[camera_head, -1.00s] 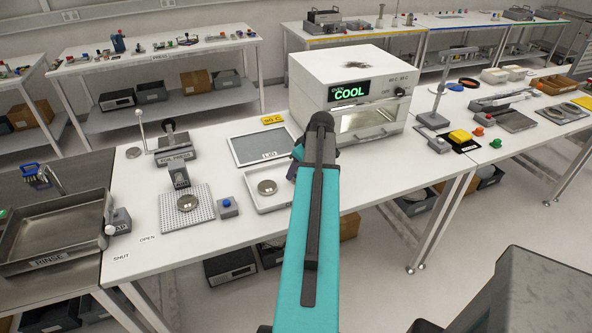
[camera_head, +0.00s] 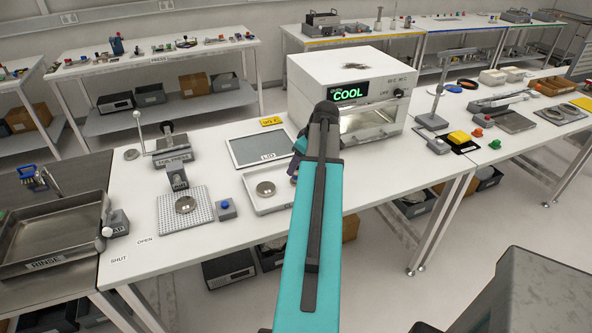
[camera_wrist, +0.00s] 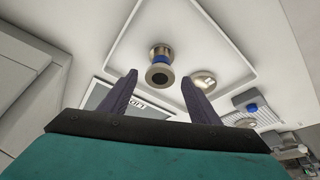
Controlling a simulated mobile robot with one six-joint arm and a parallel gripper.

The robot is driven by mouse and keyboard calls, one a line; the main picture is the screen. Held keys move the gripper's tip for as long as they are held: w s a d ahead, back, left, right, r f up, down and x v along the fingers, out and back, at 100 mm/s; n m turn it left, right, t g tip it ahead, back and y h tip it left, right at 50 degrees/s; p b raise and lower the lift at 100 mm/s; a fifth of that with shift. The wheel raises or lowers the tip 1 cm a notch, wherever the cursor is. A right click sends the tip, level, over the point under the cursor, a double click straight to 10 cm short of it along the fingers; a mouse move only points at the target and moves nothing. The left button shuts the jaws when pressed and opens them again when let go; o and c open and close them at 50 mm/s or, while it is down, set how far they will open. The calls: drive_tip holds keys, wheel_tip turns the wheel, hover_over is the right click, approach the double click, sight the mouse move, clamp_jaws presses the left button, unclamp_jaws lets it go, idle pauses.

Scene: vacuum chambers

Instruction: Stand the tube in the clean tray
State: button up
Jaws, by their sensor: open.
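The tube (camera_wrist: 160,64) is a short metal cylinder with a blue band and a dark open end facing the wrist camera. It appears to stand upright in the shallow white tray (camera_wrist: 232,28), which also shows in the head view (camera_head: 270,206). My gripper (camera_wrist: 158,77) is open, with one dark finger to each side of the tube's open end. The fingers show no contact with it. In the head view my arm hides most of the tube and the tray's right part. A round metal disc (camera_wrist: 203,80) lies in the same tray.
A grey LID plate (camera_head: 262,148) lies behind the tray. The white oven (camera_head: 348,90), reading COOL, stands behind my gripper. A perforated plate (camera_head: 182,212) with a metal disc and a blue button box (camera_head: 226,209) are to the left. The front bench strip is clear.

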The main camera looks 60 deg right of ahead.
drive_tip(key=b+v, duration=0.1)
drive_tip(key=v, duration=0.6)
drive_tip(key=shift+s+r+b, duration=0.25)
drive_tip(key=shift+r+b, duration=0.1)
idle(0.8)
